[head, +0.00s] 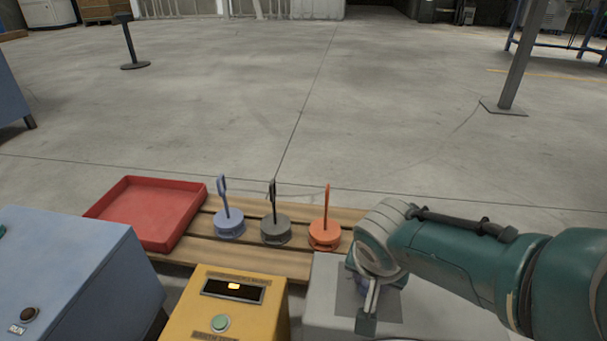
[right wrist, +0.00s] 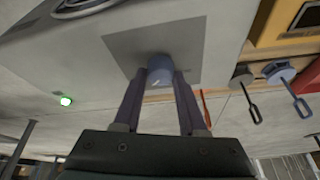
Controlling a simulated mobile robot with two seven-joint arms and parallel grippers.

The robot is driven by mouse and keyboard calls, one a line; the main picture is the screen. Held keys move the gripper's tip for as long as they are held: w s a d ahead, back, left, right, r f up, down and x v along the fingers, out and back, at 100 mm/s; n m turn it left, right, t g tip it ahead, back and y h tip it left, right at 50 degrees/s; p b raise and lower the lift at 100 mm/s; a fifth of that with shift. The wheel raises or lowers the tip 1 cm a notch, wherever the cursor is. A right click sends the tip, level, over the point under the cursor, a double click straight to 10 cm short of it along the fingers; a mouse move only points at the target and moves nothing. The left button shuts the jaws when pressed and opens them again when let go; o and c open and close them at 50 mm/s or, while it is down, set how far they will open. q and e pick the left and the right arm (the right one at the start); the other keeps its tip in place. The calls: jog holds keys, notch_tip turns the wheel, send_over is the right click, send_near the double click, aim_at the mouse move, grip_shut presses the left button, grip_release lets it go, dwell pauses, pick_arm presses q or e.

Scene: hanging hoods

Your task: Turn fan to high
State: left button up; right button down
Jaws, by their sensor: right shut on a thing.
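The fan control appears to be a short blue knob (right wrist: 160,66) on a darker grey square plate (right wrist: 195,50). The plate is on top of a light grey box (head: 322,290), just right of the yellow box. My right gripper (right wrist: 160,78) reaches down over this plate, with its two fingers on either side of the knob, shut on it. In the head view the right gripper (head: 368,308) and wrist hide most of the knob. I cannot read its setting or any label. My left gripper is not in view.
A yellow box (head: 195,305) with a lit display and green button stands left of the grey box. A blue cabinet (head: 75,270) is further left. Behind are a red tray (head: 150,212) and blue (head: 229,224), grey (head: 276,230) and orange (head: 325,236) handled discs on wooden slats.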

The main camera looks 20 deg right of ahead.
jog(key=shift+f+m+g+h+b, duration=0.1)
jog(key=shift+m+g+h+b, duration=0.3)
jog(key=shift+m, duration=0.6)
jog(key=shift+c, duration=2.3)
grip_release()
jog(key=p+v, duration=0.9)
jog(key=v, duration=0.1)
